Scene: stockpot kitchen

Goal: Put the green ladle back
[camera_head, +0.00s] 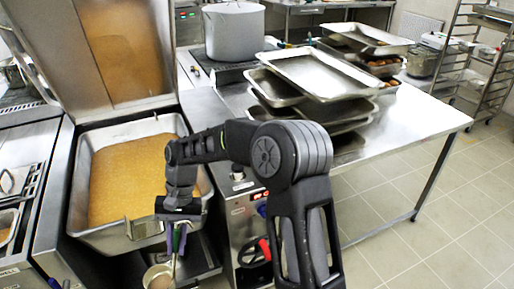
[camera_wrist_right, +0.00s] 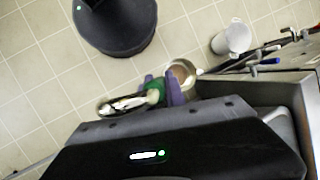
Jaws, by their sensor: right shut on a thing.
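The green ladle's metal bowl (camera_head: 158,279) hangs below my right gripper (camera_head: 176,232) in the head view, low in front of the cooker. Its bowl (camera_wrist_right: 183,74) also shows in the right wrist view and looks brownish inside. My right gripper's purple fingers (camera_wrist_right: 162,91) are shut on the ladle's green handle part. The metal end of the handle sticks out on the other side of the fingers. The ladle is clear of the large pan (camera_head: 84,190) with the golden contents. My left gripper is in neither view.
The pan's raised lid (camera_head: 125,50) stands behind it. A steel table (camera_head: 420,115) with stacked trays (camera_head: 310,72) is at right, and a grey stockpot (camera_head: 235,32) at the back. The wrist view shows a white bucket (camera_wrist_right: 232,39) on the tiled floor, near a cluttered steel edge.

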